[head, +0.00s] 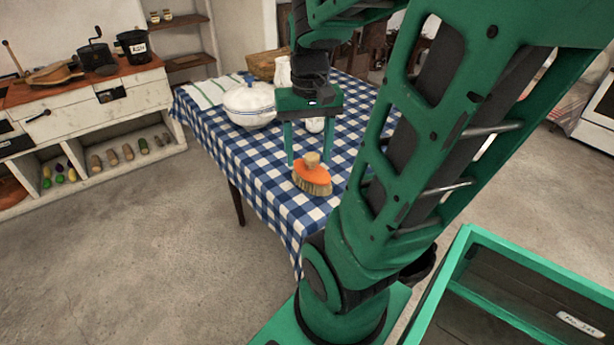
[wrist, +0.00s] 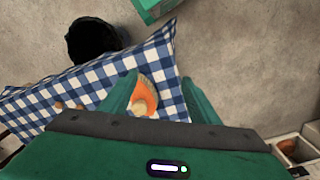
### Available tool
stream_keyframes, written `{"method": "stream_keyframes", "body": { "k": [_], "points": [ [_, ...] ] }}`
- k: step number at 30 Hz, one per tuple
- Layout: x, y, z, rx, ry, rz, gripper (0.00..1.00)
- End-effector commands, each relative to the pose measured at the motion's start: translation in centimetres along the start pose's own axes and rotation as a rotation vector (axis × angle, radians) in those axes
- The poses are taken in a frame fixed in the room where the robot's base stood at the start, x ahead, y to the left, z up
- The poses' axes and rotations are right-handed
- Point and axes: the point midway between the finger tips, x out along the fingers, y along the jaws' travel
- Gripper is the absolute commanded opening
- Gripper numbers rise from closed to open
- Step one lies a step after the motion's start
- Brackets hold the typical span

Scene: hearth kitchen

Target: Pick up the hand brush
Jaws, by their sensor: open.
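The hand brush (head: 311,178) lies on the blue-and-white checked tablecloth near the table's front corner in the head view. It has an orange body, pale bristles and a light round knob. My gripper (head: 309,162) is open, its two green fingers pointing down just behind and around the brush. In the wrist view the brush (wrist: 145,96) shows between the two fingers (wrist: 156,90), nearer the left one. I cannot tell whether either finger touches it.
A white lidded tureen (head: 249,105) and a striped towel (head: 215,90) are on the table (head: 262,165), left of my gripper. A white jug (head: 283,72) and a basket (head: 265,64) stand farther back. Bare floor (head: 130,255) lies left of the table.

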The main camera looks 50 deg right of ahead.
Motion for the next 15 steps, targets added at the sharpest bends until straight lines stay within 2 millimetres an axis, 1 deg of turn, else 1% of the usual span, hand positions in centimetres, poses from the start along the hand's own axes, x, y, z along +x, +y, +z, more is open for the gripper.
{"method": "stream_keyframes", "body": {
  "k": [1,3,7,9,12,15],
  "points": [
    [0.1,0.5,-2.0,0.038,-0.004,0.005,0.56],
    [0.3,0.9,-4.6,0.082,-0.003,0.005,0.56],
    [0.9,2.1,-8.9,0.152,-0.001,0.002,0.56],
    [1.4,2.7,-10.6,0.182,-0.002,0.0,0.56],
    [1.8,3.3,-12.4,0.209,-0.001,-0.004,0.56],
    [2.2,3.6,-13.3,0.225,0.0,-0.006,0.56]
  ]
}}
